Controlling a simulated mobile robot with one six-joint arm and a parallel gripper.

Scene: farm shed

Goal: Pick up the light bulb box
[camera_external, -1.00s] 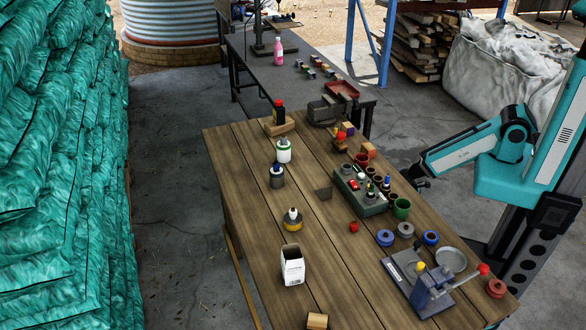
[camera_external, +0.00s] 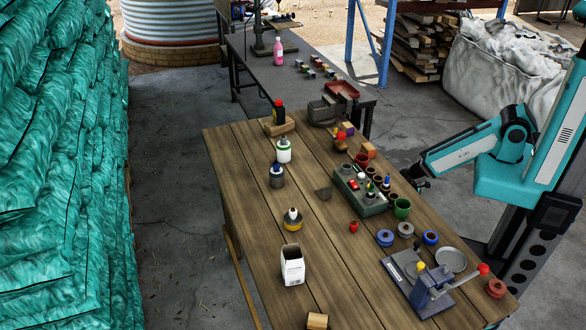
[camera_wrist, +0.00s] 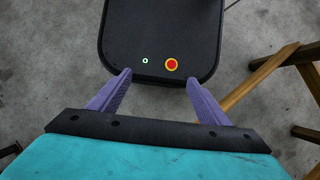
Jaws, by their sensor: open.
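A small white open-topped box (camera_external: 292,268), which looks like the light bulb box, stands upright on the wooden table (camera_external: 265,215) near its front left part. Its printed label is too small to read. My gripper (camera_wrist: 158,92) is open and empty in the wrist view, with its two purple fingers spread apart above my dark base. In the external view my gripper (camera_external: 420,184) is a small dark shape by the table's right edge, far to the right of the white box. The box is not in the wrist view.
A grey-green tray (camera_external: 378,208) of small items stands mid-table, with cups and tape rolls nearby. A blue press-like tool (camera_external: 425,290) stands at the front right. Bare wood lies right of the box.

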